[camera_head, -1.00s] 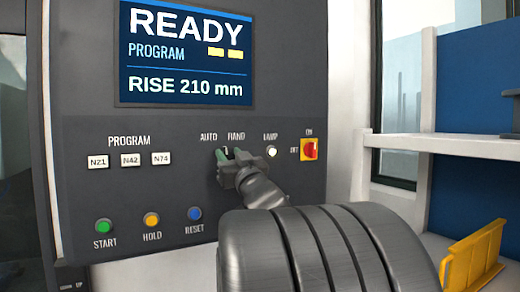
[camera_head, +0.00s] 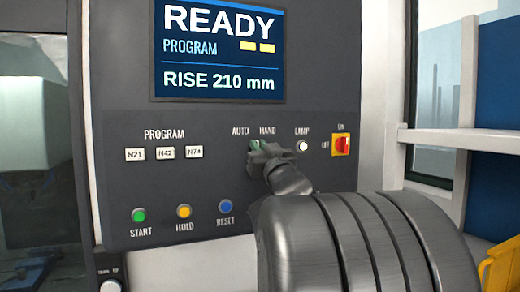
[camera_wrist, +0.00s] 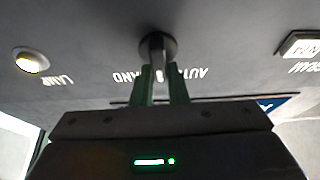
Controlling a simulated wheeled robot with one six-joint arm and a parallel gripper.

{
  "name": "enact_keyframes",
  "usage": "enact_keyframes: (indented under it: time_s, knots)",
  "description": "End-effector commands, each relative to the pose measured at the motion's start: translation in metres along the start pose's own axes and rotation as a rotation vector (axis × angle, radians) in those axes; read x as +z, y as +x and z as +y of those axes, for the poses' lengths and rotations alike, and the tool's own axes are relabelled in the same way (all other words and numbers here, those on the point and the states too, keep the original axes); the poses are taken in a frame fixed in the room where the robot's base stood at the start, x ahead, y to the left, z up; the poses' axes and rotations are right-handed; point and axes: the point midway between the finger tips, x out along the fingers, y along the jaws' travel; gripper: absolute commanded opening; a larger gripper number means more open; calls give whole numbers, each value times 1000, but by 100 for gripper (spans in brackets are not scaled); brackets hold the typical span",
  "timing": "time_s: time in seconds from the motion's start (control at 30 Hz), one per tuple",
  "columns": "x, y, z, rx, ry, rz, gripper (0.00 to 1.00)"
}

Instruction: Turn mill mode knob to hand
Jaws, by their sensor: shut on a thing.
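The mill mode knob (camera_wrist: 157,47) is a dark round knob with a pale pointer on the grey panel. The wrist view is upside down, and the pointer there lies between the AUTO and HAND lettering; I cannot tell its exact setting. My gripper (camera_wrist: 162,82) is shut on the knob with its two green fingers on either side of the pointer. In the head view my gripper (camera_head: 257,147) is at the panel just below the AUTO and HAND labels. It hides most of the knob there.
A lamp button (camera_head: 302,146) and a red-yellow on/off switch (camera_head: 341,145) are to the right. White program buttons (camera_head: 165,153) and green (camera_head: 139,215), yellow (camera_head: 184,211) and blue (camera_head: 225,207) buttons are to the left. The screen (camera_head: 220,50) reads READY, RISE 210 mm.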

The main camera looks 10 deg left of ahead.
Motion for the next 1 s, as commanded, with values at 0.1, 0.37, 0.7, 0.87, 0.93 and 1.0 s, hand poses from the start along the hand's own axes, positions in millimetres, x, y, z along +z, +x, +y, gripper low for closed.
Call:
enact_keyframes:
  time_s: [0.1,0.37,0.7,0.87,0.93,1.0]
  knots:
    - [1,-1,-1,16,43,2,0]
    - [3,-2,0,87,218,4,0]
    - [1,-1,2,159,394,1,0]
    - [1,0,3,183,449,-1,0]
    - [0,0,3,191,468,0,0]
    - [0,0,4,199,484,0,0]
